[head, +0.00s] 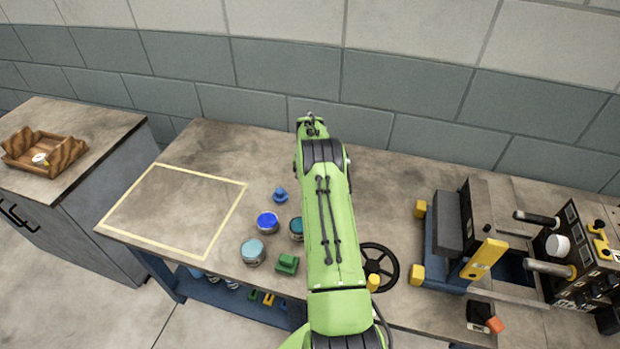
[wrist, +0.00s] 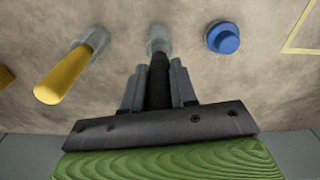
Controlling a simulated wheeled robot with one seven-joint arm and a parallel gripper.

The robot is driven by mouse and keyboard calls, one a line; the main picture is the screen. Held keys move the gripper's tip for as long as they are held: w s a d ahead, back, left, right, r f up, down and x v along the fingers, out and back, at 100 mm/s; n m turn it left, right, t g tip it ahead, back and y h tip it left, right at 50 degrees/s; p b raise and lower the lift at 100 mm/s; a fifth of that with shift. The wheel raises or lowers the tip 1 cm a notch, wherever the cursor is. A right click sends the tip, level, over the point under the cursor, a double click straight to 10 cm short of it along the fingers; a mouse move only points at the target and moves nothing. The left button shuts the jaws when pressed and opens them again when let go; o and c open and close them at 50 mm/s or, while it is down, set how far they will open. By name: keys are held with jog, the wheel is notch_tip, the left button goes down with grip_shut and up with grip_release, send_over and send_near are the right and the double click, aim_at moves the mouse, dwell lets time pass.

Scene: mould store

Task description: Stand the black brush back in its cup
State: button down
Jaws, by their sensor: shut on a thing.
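The black brush (wrist: 157,88) shows as a dark upright handle in the wrist view. My gripper (wrist: 158,76) is shut on it, with one grey finger on each side. A clear, greyish cup (wrist: 160,36) stands just beyond the brush's far end, in line with it. I cannot tell whether that end is inside the cup or only in front of it. In the head view my green arm hides the gripper, the brush and the cup.
A yellow handle (wrist: 68,74) leans from another clear cup (wrist: 92,38) left of the gripper; a blue knob (wrist: 223,38) is right. In the head view, several jars, including a blue-topped one (head: 267,222), and a black handwheel (head: 391,268) flank my arm. The taped square (head: 175,212) is empty.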

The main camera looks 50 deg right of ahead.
jog(key=shift+f, duration=0.2)
jog(key=c, duration=0.8)
grip_release()
notch_tip(320, 180, up, 16)
jog(key=p, duration=0.1)
jog(key=shift+s+a+p, duration=0.25)
jog(key=shift+a+p, duration=0.1)
jog(key=shift+f, duration=0.1)
